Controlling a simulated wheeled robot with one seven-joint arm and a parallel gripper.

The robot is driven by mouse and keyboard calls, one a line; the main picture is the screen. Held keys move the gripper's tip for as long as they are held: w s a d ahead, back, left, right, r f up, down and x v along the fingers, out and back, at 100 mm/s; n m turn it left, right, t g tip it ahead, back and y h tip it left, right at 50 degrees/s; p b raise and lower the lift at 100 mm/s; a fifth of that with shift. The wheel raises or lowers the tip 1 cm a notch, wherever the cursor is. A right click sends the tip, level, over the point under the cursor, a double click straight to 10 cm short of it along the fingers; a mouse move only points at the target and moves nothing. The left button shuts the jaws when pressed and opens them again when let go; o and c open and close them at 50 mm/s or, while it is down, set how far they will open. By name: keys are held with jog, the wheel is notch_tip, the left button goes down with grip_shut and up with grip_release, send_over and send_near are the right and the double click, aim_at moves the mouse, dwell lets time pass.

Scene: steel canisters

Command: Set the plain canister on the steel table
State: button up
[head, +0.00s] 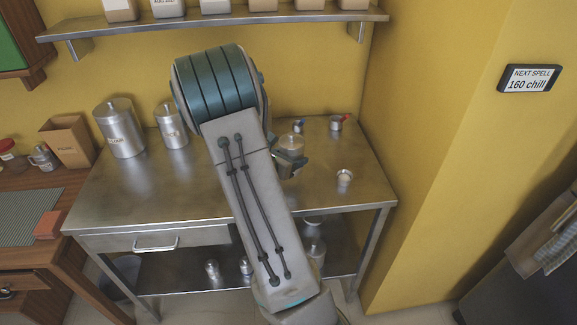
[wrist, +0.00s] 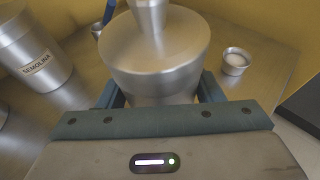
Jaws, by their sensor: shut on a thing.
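A steel canister (head: 291,145) with a round lid and knob is between the fingers of my gripper (head: 290,165) over the right half of the steel table (head: 130,195). In the wrist view the canister (wrist: 155,60) fills the middle, with my gripper (wrist: 158,95) shut on its sides. No label shows on the part in view. My arm hides part of the table and the canister's lower body, so I cannot tell whether its base touches the tabletop.
Two labelled canisters, a large one (head: 120,132) and a smaller one (head: 171,128), stand at the table's back left. A shelf (head: 220,22) hangs above. The front left tabletop is clear.

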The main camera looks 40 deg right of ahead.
jog(key=shift+w+a+f, duration=0.25)
jog(key=shift+w+f, duration=0.05)
jog(key=shift+w, duration=0.05)
jog(key=shift+f, duration=1.9)
jog(key=shift+f, duration=0.2)
jog(key=o, duration=1.2)
